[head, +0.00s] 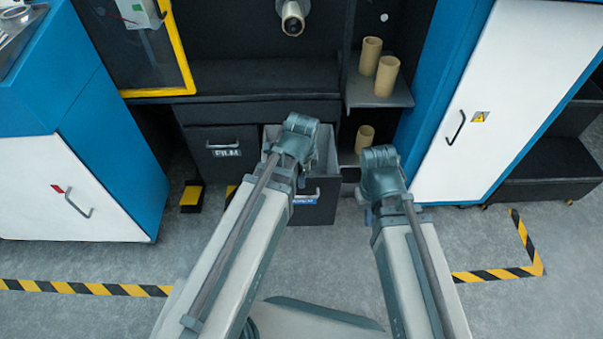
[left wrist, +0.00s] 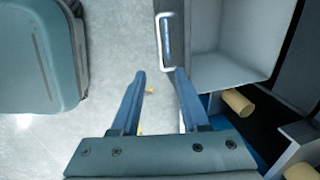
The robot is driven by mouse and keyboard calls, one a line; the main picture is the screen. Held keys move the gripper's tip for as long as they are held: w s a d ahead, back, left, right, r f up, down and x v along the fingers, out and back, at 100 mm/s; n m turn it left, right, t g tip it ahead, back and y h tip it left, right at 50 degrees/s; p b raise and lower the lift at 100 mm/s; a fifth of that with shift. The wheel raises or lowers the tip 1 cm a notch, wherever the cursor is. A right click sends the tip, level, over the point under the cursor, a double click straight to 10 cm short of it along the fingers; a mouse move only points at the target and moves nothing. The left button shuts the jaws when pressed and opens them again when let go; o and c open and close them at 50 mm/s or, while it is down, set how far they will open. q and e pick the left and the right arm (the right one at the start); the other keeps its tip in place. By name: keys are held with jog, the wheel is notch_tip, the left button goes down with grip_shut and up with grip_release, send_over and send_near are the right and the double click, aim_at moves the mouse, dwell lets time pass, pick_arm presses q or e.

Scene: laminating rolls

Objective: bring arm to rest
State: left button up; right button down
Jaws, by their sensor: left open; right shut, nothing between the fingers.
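My left arm (head: 235,235) reaches forward to the open drawer, and its gripper is hidden behind the wrist in the head view. In the left wrist view my left gripper (left wrist: 160,73) is open with nothing between its blue fingers. Its right fingertip is close beside the white drawer handle (left wrist: 164,42); I cannot tell whether they touch. My right arm (head: 415,265) reaches forward right of the drawer. Only a little of my right gripper (head: 369,214) shows below its wrist; it is shut and empty.
The open drawer (head: 327,150) has pale inner walls and a blue front label. A shut FILM drawer (head: 222,150) is beside it. Tan cores stand on the shelf (head: 386,76) and below it. White cabinets stand at left (head: 60,190) and right (head: 495,95).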

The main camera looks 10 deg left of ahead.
dwell(0.3)
pick_arm(q)
jog(key=s+d+n+g, duration=0.2)
jog(key=s+d+n, duration=0.7)
jog(key=n, duration=0.2)
notch_tip(320, 180, up, 31)
jog(key=p, duration=3.1)
jog(key=shift+a+y, duration=0.25)
jog(key=shift+y, duration=0.05)
